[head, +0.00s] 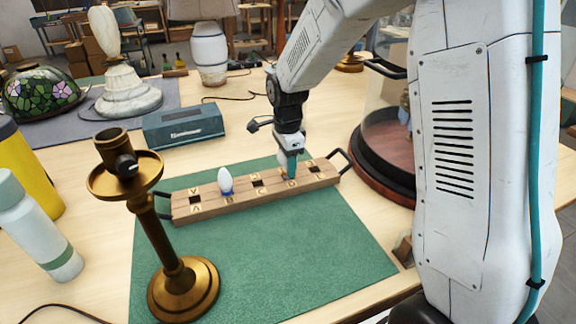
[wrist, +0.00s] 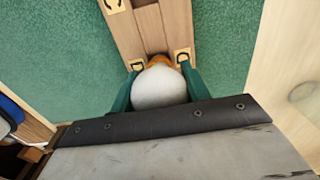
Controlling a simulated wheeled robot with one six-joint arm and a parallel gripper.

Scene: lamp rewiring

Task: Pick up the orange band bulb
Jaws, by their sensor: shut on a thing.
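The orange band bulb (wrist: 158,88) shows in the wrist view as a round white globe with an orange band at its far edge. My gripper (head: 290,167) is shut on it, with one teal finger on each side of the globe. The bulb is over the right part of the wooden bulb rack (head: 208,209), near the slot marked D. I cannot tell whether its base is still in the slot. In the head view my fingers mostly hide this bulb.
A white bulb with a blue band (head: 226,183) stands in the rack's left part. A brass lamp base (head: 172,262) stands at the front left of the green mat (head: 310,255). A glass dome on a dark wooden base (head: 385,150) is close to the right.

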